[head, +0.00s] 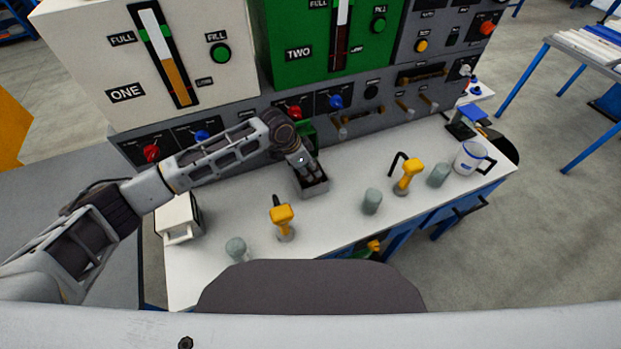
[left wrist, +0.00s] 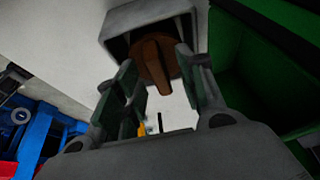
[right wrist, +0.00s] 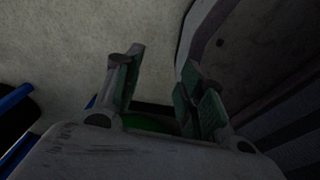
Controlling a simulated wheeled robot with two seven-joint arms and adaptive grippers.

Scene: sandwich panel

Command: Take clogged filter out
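The brown clogged filter (left wrist: 154,62) with its raised handle sits in the mouth of a small grey square housing (left wrist: 118,22) in the left wrist view. In the head view the housing (head: 316,190) stands on the white counter, and the filter is hidden there by my arm. My left gripper (left wrist: 160,78) is at the housing's mouth, open, with one finger on each side of the handle. I cannot tell whether a finger touches it. My left gripper (head: 308,174) points down into the housing in the head view. My right gripper (right wrist: 158,75) is open and empty, away from the counter.
A green bin (left wrist: 250,85) is close beside the left gripper. Yellow-handled tools (head: 282,216) (head: 408,176), grey cylinders (head: 372,201) and a white jug (head: 470,158) stand on the counter (head: 335,240). The control panel (head: 355,100) rises behind.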

